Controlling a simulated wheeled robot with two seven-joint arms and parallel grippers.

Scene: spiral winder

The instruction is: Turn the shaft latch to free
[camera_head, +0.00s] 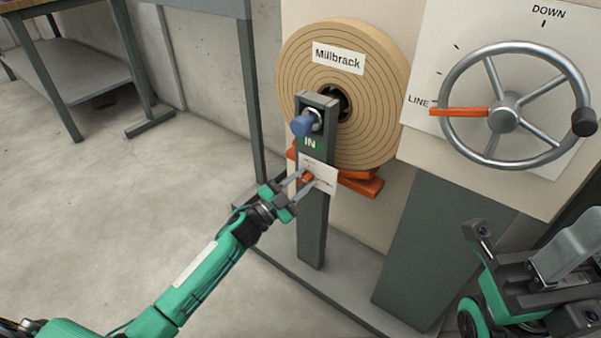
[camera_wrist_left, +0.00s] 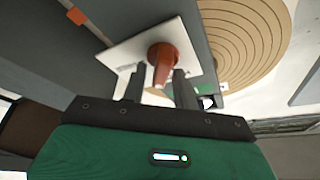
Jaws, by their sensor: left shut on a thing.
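The orange-red shaft latch (camera_head: 306,177) sits on a white plate (camera_head: 325,175) on the dark grey post (camera_head: 312,232), below the green IN label. In the left wrist view the latch (camera_wrist_left: 162,57) is a round knob with a pointed handle in front of the white plate (camera_wrist_left: 117,53). My left gripper (camera_head: 302,183) reaches it from the lower left and is shut on the latch, with one finger on each side of its handle. The plate's markings are too small to read. My right gripper (camera_head: 550,265) is at the lower right, away from the post; its fingertips are unclear.
A tan roll (camera_head: 385,85) labelled Millbrack stands behind the post. A handwheel (camera_head: 506,119) with an orange spoke pointing at LINE is at the right. A workbench (camera_head: 75,70) stands at the left; the floor before it is clear.

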